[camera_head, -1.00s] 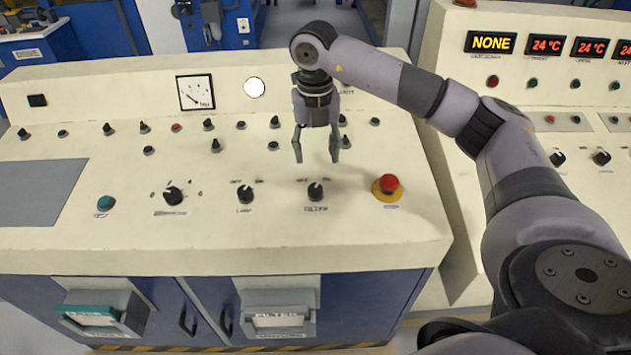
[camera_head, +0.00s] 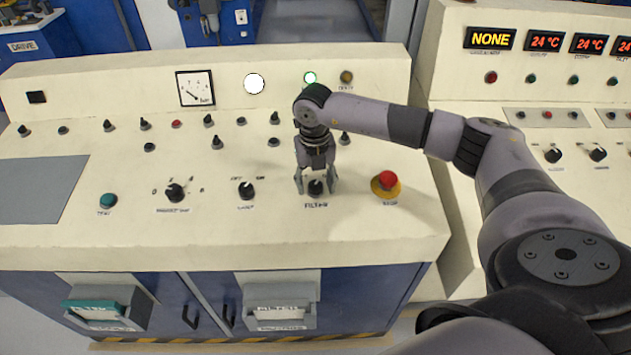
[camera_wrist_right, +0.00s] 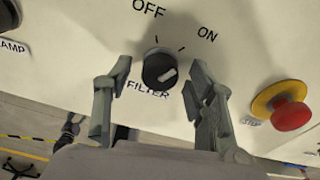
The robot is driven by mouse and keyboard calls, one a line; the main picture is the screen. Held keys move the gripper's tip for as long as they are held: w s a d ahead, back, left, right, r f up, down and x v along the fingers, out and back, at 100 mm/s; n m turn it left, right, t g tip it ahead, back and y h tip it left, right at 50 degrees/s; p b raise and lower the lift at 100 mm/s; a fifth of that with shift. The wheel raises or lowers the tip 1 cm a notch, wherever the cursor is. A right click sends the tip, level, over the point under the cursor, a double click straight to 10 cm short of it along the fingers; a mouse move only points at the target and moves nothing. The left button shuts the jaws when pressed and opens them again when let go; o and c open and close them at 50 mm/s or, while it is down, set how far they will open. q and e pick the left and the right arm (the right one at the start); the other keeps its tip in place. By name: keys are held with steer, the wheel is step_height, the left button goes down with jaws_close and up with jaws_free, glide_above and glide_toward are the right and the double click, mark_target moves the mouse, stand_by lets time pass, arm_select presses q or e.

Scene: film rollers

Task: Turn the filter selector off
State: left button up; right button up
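The filter selector (camera_head: 315,188) is a black round knob on the cream console, above the FILTER label. In the right wrist view the knob (camera_wrist_right: 160,70) has OFF and ON marks behind it; its light pointer mark lies at the lower right of the knob face. My right gripper (camera_head: 316,188) is open, its fingers on either side of the knob. In the right wrist view the fingers (camera_wrist_right: 158,80) stand apart from the knob, with gaps on both sides. My left gripper is not in view.
The red stop button (camera_head: 388,180) on its yellow base stands right of the knob. The lamp selector (camera_head: 246,190) is to the left. A green light (camera_head: 310,78) is lit at the back of the console. Bare panel surrounds the knob.

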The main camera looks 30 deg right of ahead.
steer(key=c, duration=1.1)
steer(key=shift+w+f+n+b, duration=0.1)
steer(key=shift+n+b, duration=0.75)
steer(key=shift+n, duration=0.25)
steer(key=n+b, duration=0.2)
steer(key=n, duration=0.1)
steer(key=shift+n, duration=0.3)
steer(key=n+h+b, duration=0.1)
steer(key=n+b, duration=0.1)
steer(key=n, duration=0.2)
steer(key=shift+n+b, duration=0.75)
steer(key=shift+n, duration=0.25)
steer(key=shift+r, duration=0.2)
